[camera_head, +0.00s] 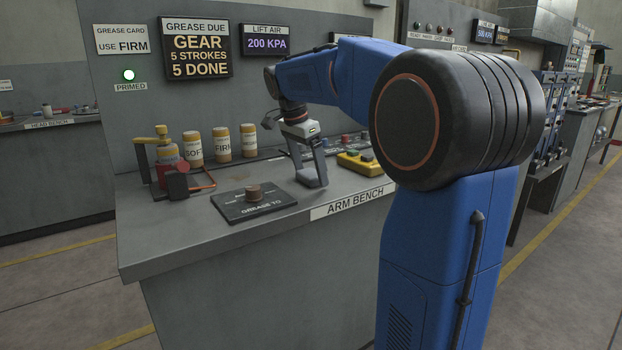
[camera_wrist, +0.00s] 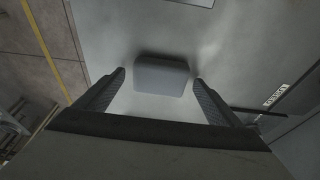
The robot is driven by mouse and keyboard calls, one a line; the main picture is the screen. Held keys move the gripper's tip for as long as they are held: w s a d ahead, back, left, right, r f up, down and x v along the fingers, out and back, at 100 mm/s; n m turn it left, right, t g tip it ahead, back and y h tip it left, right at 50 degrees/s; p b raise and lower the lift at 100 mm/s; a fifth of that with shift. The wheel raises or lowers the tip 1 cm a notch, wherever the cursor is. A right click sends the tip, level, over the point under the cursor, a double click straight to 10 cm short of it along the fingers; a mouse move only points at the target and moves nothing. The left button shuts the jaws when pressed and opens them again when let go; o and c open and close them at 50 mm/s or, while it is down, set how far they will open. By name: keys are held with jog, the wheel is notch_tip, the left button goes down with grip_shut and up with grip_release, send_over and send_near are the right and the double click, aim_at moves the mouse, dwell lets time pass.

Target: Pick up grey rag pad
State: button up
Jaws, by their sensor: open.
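The grey rag pad (camera_wrist: 162,72) is a small rounded rectangle lying flat on the grey bench top, shown in the wrist view. My gripper (camera_wrist: 159,78) is open, with one fingertip to the left of the pad and the other to the right. Gaps show between the pad and both fingertips, and nothing is held. In the head view my gripper (camera_head: 309,174) points down low over the arm bench, near its front edge. There the pad is hard to tell apart from the fingers.
The arm bench (camera_head: 190,245) carries a black "grease to" plate (camera_head: 254,202) with a brown knob, left of my gripper. Several labelled tubs, including one marked firm (camera_head: 222,145), and a red and yellow grease device (camera_head: 172,168) stand behind. A yellow control box (camera_head: 357,162) lies to the right.

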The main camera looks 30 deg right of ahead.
aim_at(310, 173)
jog(key=shift+f, duration=0.1)
jog(key=c, duration=1.1)
jog(key=shift+c, duration=0.2)
notch_tip(310, 173, up, 10)
